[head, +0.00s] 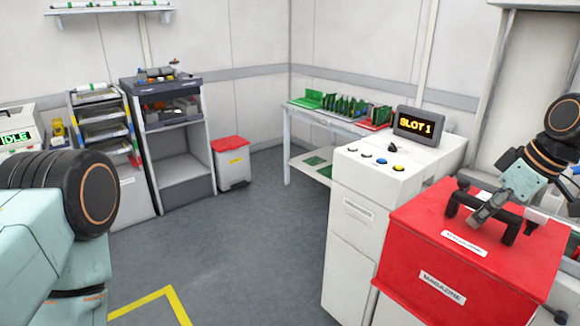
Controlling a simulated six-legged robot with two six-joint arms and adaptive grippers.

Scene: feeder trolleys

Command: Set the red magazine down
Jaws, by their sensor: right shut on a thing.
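The red magazine (425,247) is a large red box with white labels, one reading MAGAZINE, at the lower right of the head view. It has a dark handle on its top. My right gripper (482,212) is shut on that handle, its arm coming in from the right. The box is in front of the white machine (358,215) and hides part of it.
The white machine has buttons and a display (418,126) reading SLOT 1. A white table (300,112) with green boards stands behind it. A red-lidded bin (232,165) and a grey shelf unit (180,168) stand at the back. The grey floor (245,245) in the middle is clear.

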